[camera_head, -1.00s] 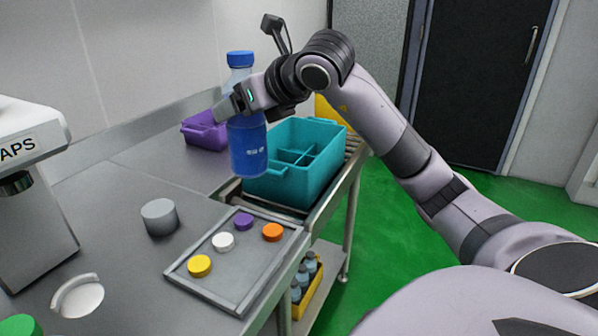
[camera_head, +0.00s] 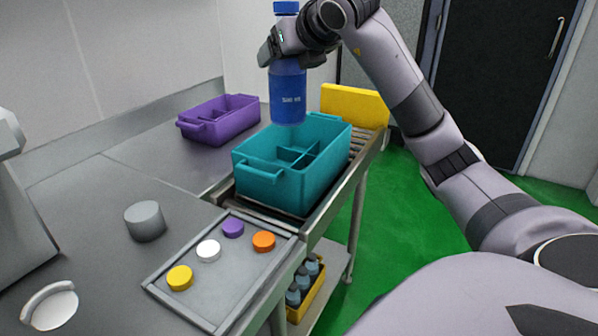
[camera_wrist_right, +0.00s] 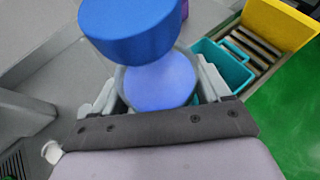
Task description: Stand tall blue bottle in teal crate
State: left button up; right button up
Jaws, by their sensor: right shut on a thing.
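The tall blue bottle (camera_head: 288,92) with a blue cap is upright in the air. In the head view it is in front of the far part of the teal crate (camera_head: 262,172), its lower end near the rim level in the picture. My right gripper (camera_head: 287,57) is shut on the bottle near its upper part. In the right wrist view the blue cap (camera_wrist_right: 130,25) and bottle top (camera_wrist_right: 160,82) fill the middle between the fingers, with a corner of the teal crate (camera_wrist_right: 222,66) beyond. The crate has inner dividers and its visible compartments look empty. My left gripper is not in view.
The crate stands on a roller conveyor (camera_head: 340,185). A tray (camera_head: 205,308) of coloured caps and a grey cylinder (camera_head: 146,222) are nearer. Bottles (camera_head: 300,288) sit on a lower shelf.

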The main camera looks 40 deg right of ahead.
aim_at(288, 170)
pick_arm(q)
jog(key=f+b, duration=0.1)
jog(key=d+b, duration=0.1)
jog(key=b, duration=0.1)
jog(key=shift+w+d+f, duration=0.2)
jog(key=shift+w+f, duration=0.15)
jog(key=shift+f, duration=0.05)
pick_arm(e)
notch_tip(288, 170, down, 19)
jog(key=d, duration=0.1)
jog(key=shift+d, duration=0.3)
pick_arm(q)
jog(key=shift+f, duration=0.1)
pick_arm(e)
jog(key=shift+w+f, duration=0.1)
jog(key=shift+f, duration=0.1)
jog(key=shift+f+b, duration=0.15)
jog(key=shift+b, duration=0.15)
jog(key=o, duration=1.4)
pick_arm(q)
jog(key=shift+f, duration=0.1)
pick_arm(e)
jog(key=shift+o, duration=0.3)
